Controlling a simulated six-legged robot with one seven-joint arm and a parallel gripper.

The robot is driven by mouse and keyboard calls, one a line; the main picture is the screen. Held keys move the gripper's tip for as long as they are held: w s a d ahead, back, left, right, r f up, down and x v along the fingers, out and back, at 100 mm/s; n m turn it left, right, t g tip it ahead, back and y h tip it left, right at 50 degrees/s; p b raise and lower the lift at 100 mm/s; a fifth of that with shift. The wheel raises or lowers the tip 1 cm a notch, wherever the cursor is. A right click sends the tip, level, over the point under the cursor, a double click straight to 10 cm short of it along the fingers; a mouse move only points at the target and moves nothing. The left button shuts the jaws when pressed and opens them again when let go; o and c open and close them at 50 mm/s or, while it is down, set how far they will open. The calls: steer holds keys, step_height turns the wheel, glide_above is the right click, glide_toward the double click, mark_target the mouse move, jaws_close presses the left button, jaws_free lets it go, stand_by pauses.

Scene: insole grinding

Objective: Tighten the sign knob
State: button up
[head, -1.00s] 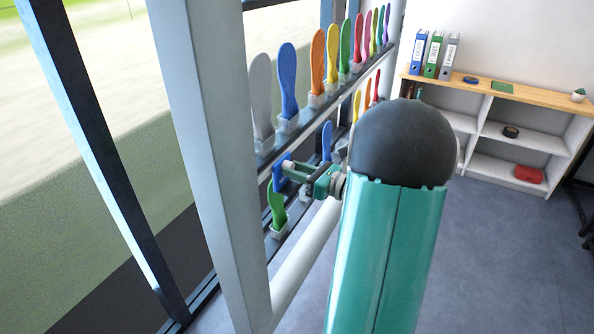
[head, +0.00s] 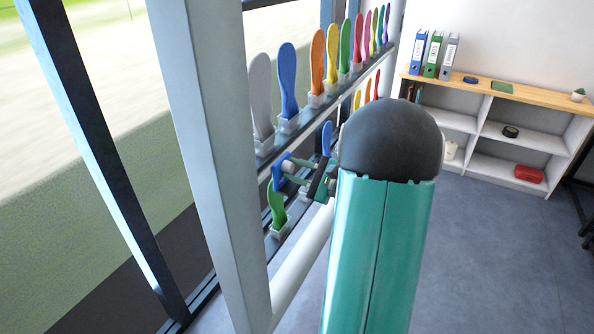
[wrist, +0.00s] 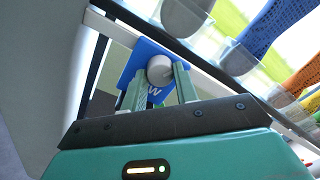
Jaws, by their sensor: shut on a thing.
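The sign is a blue plate (wrist: 138,62) with a white letter, seen in the wrist view on the rack's pale rail. The knob (wrist: 160,69) is a round whitish cap in front of the plate. My gripper (wrist: 157,80) is shut on the knob, with its green fingers on either side of it. In the head view my gripper (head: 292,172) reaches left to the rack, and the pale knob (head: 287,166) shows at its fingertips. The blue sign (head: 277,176) shows just beyond, partly hidden by the fingers.
Coloured insoles (head: 318,60) stand in a row on the upper rack rail. A green insole (head: 276,206) stands below the gripper. A grey post (head: 205,150) is close on the left. Shelves (head: 520,135) stand at the back right, with clear floor before them.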

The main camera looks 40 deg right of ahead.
steer(key=n, duration=0.7)
steer(key=shift+y, duration=0.3)
stand_by(0.3)
steer(key=o, duration=1)
steer(key=shift+c, duration=0.2)
steer(key=v, duration=1.3)
steer(key=shift+s+d, duration=0.15)
steer(key=shift+s, duration=0.2)
